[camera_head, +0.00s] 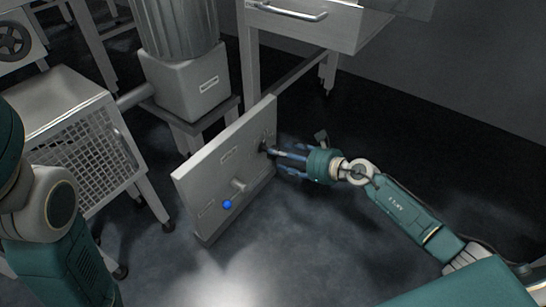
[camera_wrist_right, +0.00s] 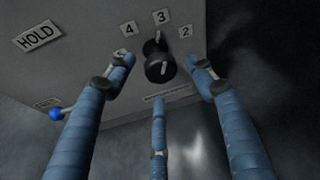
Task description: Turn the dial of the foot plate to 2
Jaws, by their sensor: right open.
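The foot plate (camera_head: 205,187) is a grey upright panel standing near the floor in the head view. Its black dial (camera_wrist_right: 159,66) shows in the right wrist view, with number labels 4 (camera_wrist_right: 128,28), 3 (camera_wrist_right: 161,16) and 2 (camera_wrist_right: 185,32) around its upper side. A white mark on the knob lies roughly toward 3. My right gripper (camera_head: 274,157) is in front of the dial in the head view. In the wrist view its blue fingers (camera_wrist_right: 165,75) are spread open, one on each side of the dial and one below; contact is not clear. My left gripper is out of view.
A lever with a blue ball (camera_head: 227,204) sticks out of the plate; the ball also shows in the wrist view (camera_wrist_right: 56,114). A HOLD label (camera_wrist_right: 37,37) is at upper left. A mesh-sided cabinet (camera_head: 95,150) stands left, a drawer table (camera_head: 300,28) behind. Floor at right is clear.

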